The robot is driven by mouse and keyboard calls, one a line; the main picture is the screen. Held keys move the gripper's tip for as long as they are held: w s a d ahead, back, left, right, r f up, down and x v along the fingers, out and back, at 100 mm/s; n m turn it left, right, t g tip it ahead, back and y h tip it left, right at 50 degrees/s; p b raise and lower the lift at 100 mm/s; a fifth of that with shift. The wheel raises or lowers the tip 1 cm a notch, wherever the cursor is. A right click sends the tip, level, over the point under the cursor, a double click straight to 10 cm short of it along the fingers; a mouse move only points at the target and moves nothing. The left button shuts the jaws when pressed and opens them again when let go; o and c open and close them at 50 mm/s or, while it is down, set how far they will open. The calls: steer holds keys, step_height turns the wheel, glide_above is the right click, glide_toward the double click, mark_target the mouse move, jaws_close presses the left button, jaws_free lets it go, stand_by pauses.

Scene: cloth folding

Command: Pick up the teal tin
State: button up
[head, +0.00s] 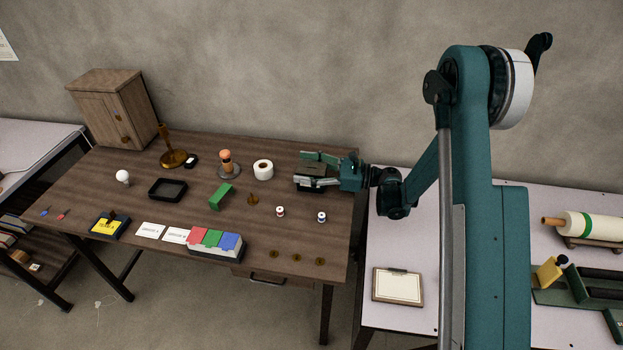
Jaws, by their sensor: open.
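My gripper (309,170) reaches in from the right, low over the right end of the brown wooden table (330,225). Its two fingers are spread apart, one towards the wall and one towards the table's front. A dark, box-like thing (312,171) with a greyish-green top sits between the fingers. It may be the teal tin, but its colour is too dark to be sure. The fingers partly hide it, and I cannot tell whether they touch it. No other teal tin shows on the table.
A white tape roll (263,169) and a round-topped wooden piece (227,163) stand left of my gripper. Nearer the front are a green block (221,196), two small spools (280,211) and a red, green and blue box (215,245). A wooden cabinet (112,108) stands at the back left.

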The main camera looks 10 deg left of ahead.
steer(key=shift+a+f, duration=0.1)
steer(key=shift+a, duration=1.55)
steer(key=shift+c, duration=0.5)
steer(key=c, duration=0.9)
